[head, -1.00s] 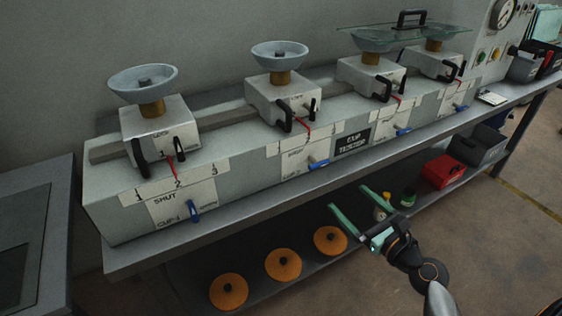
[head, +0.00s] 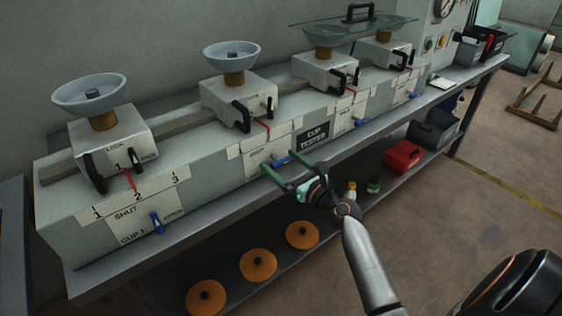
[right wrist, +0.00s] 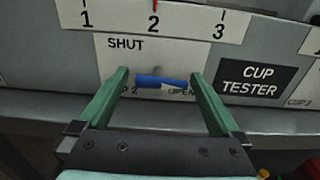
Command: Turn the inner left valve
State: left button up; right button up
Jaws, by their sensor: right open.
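The inner left valve's blue handle (head: 281,161) is on the front of the cup tester, below the second cup station. In the right wrist view the blue handle (right wrist: 160,82) lies about level on the cup 2 plate, between the SHUT and OPEN labels. My right gripper (head: 279,160) is open, its green fingers pointing at the panel. The fingers stand on either side of the handle, with a gap at each side. I cannot tell whether the tips reach past the handle. My left gripper is not in view.
The outer left valve (head: 157,222) has a blue handle too. The bench edge (head: 200,205) runs under the panel. Orange discs (head: 257,264) and a red bin (head: 403,154) sit on the lower shelf. A glass plate (head: 345,32) lies over the two right cups.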

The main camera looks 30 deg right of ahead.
jog(key=shift+w, duration=0.4)
jog(key=shift+c, duration=0.2)
jog(key=c, duration=1.2)
